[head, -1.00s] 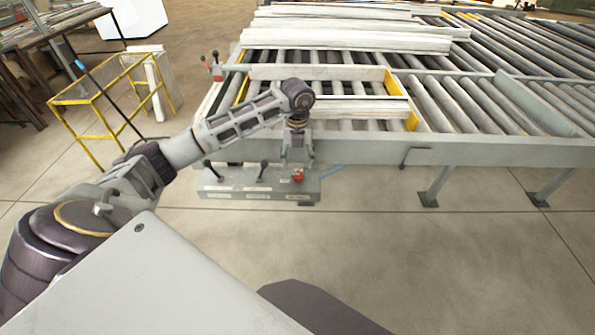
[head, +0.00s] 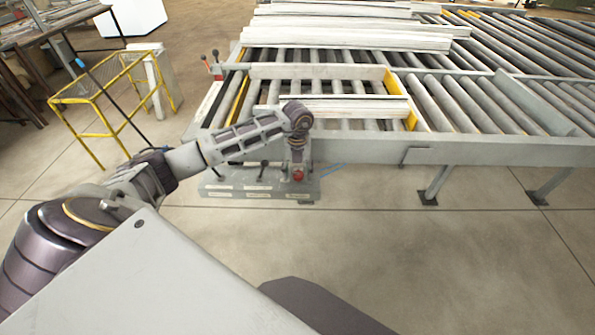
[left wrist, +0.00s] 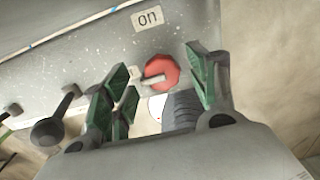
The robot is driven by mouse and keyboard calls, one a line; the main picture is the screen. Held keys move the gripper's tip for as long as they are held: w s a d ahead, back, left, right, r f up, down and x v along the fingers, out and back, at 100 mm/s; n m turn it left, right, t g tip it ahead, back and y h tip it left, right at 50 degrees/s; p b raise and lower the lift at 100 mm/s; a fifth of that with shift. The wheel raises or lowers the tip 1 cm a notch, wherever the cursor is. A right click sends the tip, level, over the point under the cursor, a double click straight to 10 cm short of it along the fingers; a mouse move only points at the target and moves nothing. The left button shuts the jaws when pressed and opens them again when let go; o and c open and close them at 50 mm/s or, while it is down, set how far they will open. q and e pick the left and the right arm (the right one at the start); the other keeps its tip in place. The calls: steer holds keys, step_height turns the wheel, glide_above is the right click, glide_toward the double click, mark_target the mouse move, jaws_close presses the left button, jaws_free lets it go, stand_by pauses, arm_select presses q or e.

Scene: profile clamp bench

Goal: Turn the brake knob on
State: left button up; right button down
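The brake knob (left wrist: 166,70) is red and round with a pale bar pointing left, on a grey control panel (left wrist: 85,58). An "on" label (left wrist: 148,18) sits above it in the left wrist view. In the head view the red knob (head: 299,176) is at the right end of the panel (head: 226,192). My left gripper (left wrist: 162,88) is open, its green-padded fingers on either side of the knob in the picture. I cannot tell whether they touch it. In the head view the left gripper (head: 298,167) is right at the knob. My right gripper is in neither view.
A black-tipped lever (left wrist: 46,132) stands left of the fingers, and another lever (head: 264,166) shows on the panel. The roller conveyor (head: 470,152) lies just behind the panel. A yellow rail frame (head: 100,130) stands at left. The floor in front is clear.

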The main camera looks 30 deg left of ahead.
arm_select(q)
steer(key=c, duration=1)
